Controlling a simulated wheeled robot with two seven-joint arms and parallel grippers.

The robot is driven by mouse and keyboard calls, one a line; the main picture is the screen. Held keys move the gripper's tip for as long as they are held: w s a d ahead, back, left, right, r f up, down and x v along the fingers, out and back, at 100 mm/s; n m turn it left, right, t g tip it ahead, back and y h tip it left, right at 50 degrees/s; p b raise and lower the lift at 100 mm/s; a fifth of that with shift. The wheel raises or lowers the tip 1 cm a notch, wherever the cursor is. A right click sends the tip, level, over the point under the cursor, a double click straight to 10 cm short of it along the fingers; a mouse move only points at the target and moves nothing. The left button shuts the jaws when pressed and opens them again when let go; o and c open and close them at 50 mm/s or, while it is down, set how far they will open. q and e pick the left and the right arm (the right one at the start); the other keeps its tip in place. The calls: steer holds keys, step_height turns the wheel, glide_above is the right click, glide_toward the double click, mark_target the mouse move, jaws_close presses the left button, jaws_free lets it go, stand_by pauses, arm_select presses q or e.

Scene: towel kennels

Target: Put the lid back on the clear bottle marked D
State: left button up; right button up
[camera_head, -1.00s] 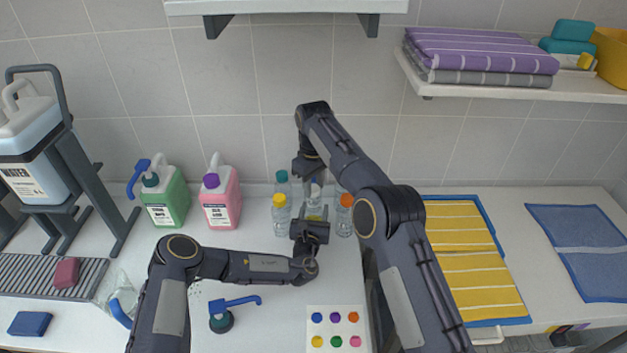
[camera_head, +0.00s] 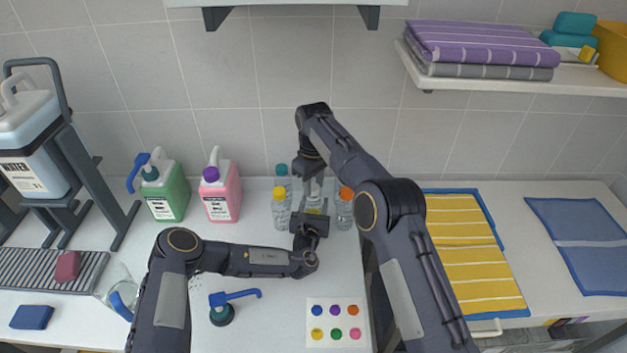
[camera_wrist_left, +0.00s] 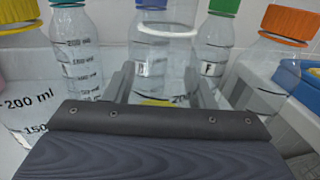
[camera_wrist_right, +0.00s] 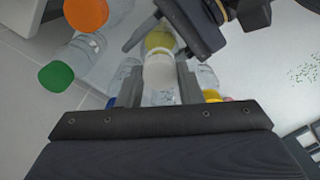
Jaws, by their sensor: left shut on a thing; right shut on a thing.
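A clear bottle (camera_head: 314,204) with yellow showing low in it stands in the row at the back of the counter. It also shows in the left wrist view (camera_wrist_left: 166,55); I cannot read a D on it. My left gripper (camera_head: 313,213) is shut on its body from the front. My right gripper (camera_head: 312,186) reaches down from above over its top. It is shut on a whitish lid-like piece (camera_wrist_right: 160,72), lined up with the bottle. I cannot tell whether this piece is seated on the neck.
Close around stand bottles with yellow (camera_head: 279,191), teal (camera_head: 281,170) and orange (camera_head: 346,193) lids; green (camera_wrist_right: 56,76) and blue (camera_wrist_left: 152,3) lids show too. Green (camera_head: 166,193) and pink (camera_head: 221,193) jugs stand left. A blue pump (camera_head: 222,310) and a dotted card (camera_head: 336,324) lie in front.

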steer(key=shift+f, duration=0.55)
stand_by(0.4)
